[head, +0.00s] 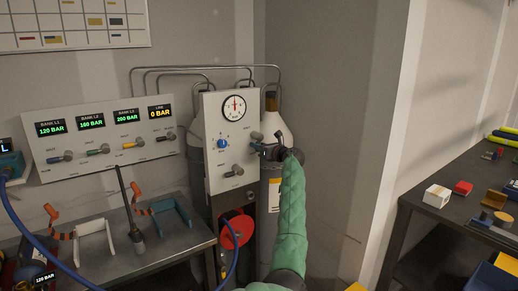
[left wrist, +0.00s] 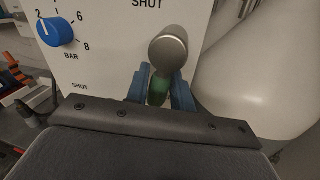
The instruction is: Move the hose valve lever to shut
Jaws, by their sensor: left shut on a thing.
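The white valve panel (head: 212,170) stands in front of the gas cylinders. A lever with a grey round hub (head: 256,135) sits at its right edge; I take it for the hose valve lever, but its name is not readable. My left gripper (head: 263,149) is at this lever. In the left wrist view, its blue fingers (left wrist: 159,94) are shut around the green handle (left wrist: 158,88), just below the grey hub (left wrist: 168,48). The word SHUT is printed above the hub. The lever's exact angle is partly hidden by the fingers. My right gripper is out of view.
The panel also has a gauge (head: 233,107), a blue knob (head: 222,143) and a lower lever (head: 236,170). White cylinders stand close behind.

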